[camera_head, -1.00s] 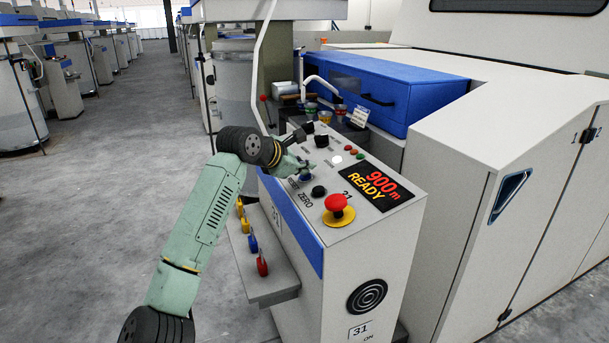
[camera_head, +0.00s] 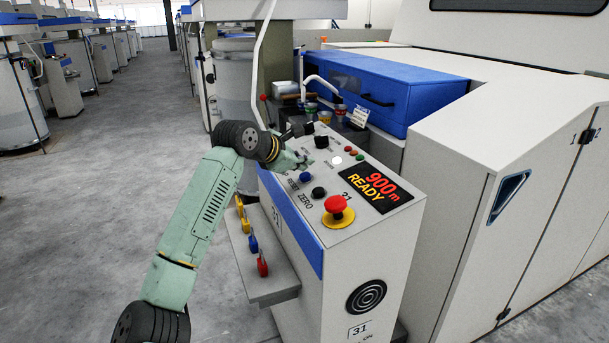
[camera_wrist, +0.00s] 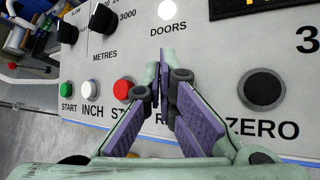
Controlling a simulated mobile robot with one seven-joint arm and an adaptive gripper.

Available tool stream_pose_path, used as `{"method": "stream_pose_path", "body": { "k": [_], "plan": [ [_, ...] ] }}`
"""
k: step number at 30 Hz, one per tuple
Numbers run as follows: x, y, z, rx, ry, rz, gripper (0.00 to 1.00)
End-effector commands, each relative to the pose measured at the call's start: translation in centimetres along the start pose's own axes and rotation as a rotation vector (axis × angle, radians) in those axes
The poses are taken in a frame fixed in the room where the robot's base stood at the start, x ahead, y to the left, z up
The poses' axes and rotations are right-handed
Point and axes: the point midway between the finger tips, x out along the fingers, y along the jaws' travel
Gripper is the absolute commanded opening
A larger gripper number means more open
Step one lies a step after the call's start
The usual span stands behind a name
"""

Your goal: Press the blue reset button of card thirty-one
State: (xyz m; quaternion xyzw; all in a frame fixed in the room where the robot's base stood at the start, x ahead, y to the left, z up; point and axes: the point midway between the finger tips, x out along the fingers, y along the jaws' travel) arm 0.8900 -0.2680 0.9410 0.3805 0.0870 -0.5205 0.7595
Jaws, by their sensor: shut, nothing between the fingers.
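The control panel (camera_head: 375,225) of card 31 has a sloped top, with "31" on its front. The blue reset button (camera_head: 305,177) shows on it above the word RESET, left of the black ZERO button (camera_head: 319,193). My gripper (camera_head: 303,160) is shut and empty, just beyond the blue button, apart from it in the head view. In the wrist view my shut fingers (camera_wrist: 161,66) cover the blue button and most of its label. The black ZERO button (camera_wrist: 262,88) is clear to their right.
A red mushroom button (camera_head: 337,204) on a yellow base stands near the front. The display (camera_head: 372,187) reads 900 m READY. In the wrist view, green START (camera_wrist: 68,90), white INCH (camera_wrist: 92,89) and red (camera_wrist: 123,88) buttons lie left of my fingers, with black knobs (camera_wrist: 102,18) above.

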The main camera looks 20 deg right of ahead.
Motion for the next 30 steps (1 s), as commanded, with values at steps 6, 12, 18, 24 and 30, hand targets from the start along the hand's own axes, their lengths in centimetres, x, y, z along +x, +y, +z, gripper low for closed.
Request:
{"method": "stream_pose_path", "body": {
  "k": [6, 12, 18, 24, 30],
  "plan": [
    [-1.3, 1.0, 1.0, 0.000, 0.000, 0.001, 0.00],
    [-2.8, 2.1, 2.1, 0.000, 0.001, 0.002, 0.00],
    [-3.5, 2.6, 2.5, 0.000, 0.000, 0.000, 0.00],
    [-3.4, 2.5, 2.5, 0.000, 0.000, 0.000, 0.00],
    [-3.4, 2.5, 2.5, 0.000, 0.000, 0.000, 0.00]
  ]
}}
